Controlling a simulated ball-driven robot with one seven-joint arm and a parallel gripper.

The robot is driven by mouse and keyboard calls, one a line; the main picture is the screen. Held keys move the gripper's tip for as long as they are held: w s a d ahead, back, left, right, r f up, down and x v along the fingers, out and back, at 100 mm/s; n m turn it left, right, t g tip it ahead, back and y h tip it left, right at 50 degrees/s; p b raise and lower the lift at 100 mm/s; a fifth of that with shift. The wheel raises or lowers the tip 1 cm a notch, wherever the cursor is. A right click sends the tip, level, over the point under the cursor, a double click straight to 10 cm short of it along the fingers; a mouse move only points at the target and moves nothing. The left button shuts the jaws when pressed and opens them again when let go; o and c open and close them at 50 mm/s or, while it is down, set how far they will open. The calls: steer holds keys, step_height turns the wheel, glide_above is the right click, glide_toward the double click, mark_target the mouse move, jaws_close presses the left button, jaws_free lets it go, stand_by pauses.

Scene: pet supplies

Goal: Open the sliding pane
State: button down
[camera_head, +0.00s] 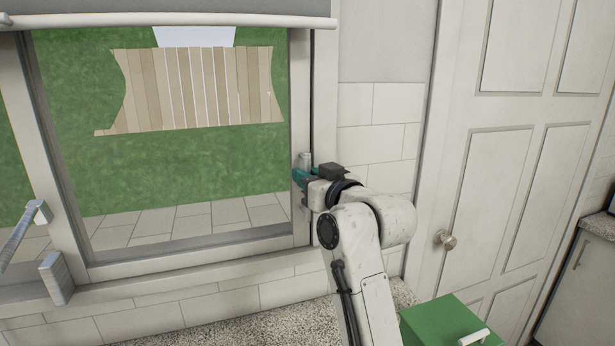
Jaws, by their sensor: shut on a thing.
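The sliding pane (190,244) is a light-framed window pane in front of me, with grass, paving and a wooden fence seen through its glass. A narrow dark gap shows between the pane's right stile and the window frame (325,100) at the right. My gripper (302,172) is at the right stile, about halfway up, shut on the pane's handle (305,159), a small grey upright piece. The teal fingers are partly hidden by my wrist, so the exact grip is hard to see.
A grey metal bracket (57,277) and bar stand at the lower left. A speckled counter (235,331) runs below the window. A green box (443,325) with a white handle is at the lower right. A white door (490,150) with a round knob is at the right.

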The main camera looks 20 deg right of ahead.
steer(key=b, duration=0.3)
glide_toward(170, 183)
steer(key=x, duration=0.5)
steer(key=c, duration=1.2)
jaws_free()
steer(key=shift+s, duration=0.1)
steer(key=b+v, duration=0.2)
steer(key=v, duration=0.8)
steer(key=shift+s+d, duration=0.1)
steer(key=shift+s, duration=0.25)
